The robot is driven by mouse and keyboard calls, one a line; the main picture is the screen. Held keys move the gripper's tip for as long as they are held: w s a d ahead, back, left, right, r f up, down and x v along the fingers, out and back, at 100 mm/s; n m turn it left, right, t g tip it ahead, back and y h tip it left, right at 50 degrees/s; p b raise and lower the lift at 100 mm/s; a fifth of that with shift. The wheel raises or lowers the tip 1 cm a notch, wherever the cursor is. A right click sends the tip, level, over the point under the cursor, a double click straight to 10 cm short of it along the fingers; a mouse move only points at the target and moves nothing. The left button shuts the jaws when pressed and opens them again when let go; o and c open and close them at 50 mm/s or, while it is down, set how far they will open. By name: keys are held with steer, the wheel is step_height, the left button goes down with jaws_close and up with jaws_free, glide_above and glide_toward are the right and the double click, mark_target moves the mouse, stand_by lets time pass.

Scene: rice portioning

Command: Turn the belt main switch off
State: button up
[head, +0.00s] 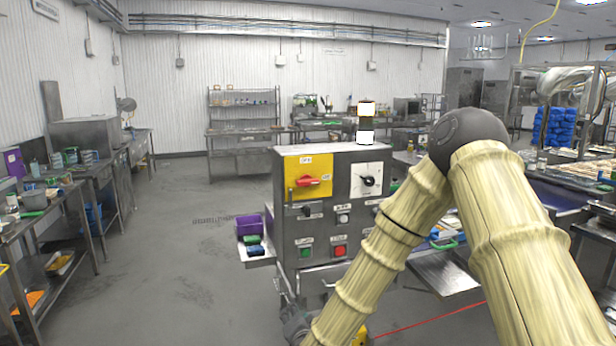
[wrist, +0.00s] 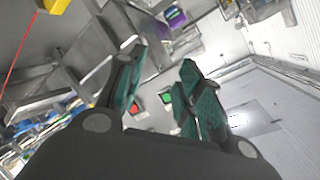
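The belt main switch appears to be the red rotary handle (head: 308,181) on a yellow plate (head: 322,163), at the upper left of the grey control cabinet's (head: 290,232) front. Its handle lies roughly horizontal; the small lettering is not readable. My gripper (head: 296,324) is low in the head view, beneath the cabinet front and below the switch, partly hidden by my arm. In the wrist view my gripper (wrist: 162,82) is open and empty, its teal-padded fingers apart. The red handle cannot be made out in the wrist view.
A black rotary knob (head: 369,181) on a white plate is right of the red handle. Below are small switches, a green button (head: 306,253) and a red button (head: 340,251). A side shelf holds a purple bin (head: 249,225). The floor left of the cabinet is clear.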

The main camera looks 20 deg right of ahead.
steer(key=w+d+r+m+t+h+p, duration=0.1)
steer(key=w+r+m, duration=0.1)
steer(key=r, duration=0.6)
steer(key=w+d+r+m+t+h, duration=0.1)
steer(key=w+r+m, duration=0.15)
steer(key=r, duration=0.55)
steer(key=m+t+h+p, duration=0.2)
steer(key=m+h, duration=0.1)
glide_toward(308, 184)
steer(key=p+x, duration=0.4)
steer(key=x, duration=0.3)
steer(key=shift+w+d+r, duration=0.1)
steer(key=shift+w+d, duration=0.05)
steer(key=shift+w, duration=0.2)
steer(key=shift+w+d+p, duration=0.2)
steer(key=shift+w+p, duration=0.2)
steer(key=shift+w, duration=0.2)
